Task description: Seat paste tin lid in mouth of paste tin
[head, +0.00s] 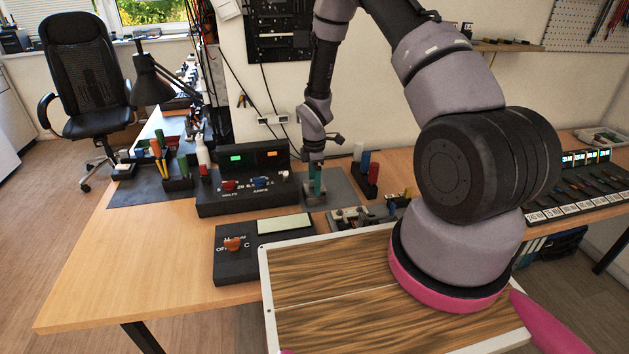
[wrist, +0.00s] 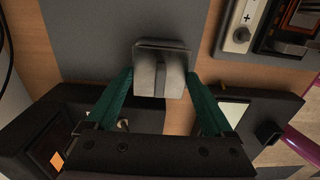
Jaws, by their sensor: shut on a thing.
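My gripper (head: 316,181) points down over the grey mat behind the tabletop panel, its teal fingers close together in the head view. In the wrist view, the fingers are on both sides of a light grey, squarish piece with a raised middle rib, which looks like the paste tin lid (wrist: 160,55). My gripper is shut on it. A small grey body shows under the fingertips in the head view; I cannot tell lid from paste tin there. The tin's mouth is hidden, so I cannot tell whether the lid touches it.
A black console (head: 240,196) with green and orange displays stands left of the gripper. A black meter box (head: 235,255) and a white-framed wooden panel (head: 330,285) lie in front. Bare table is at left.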

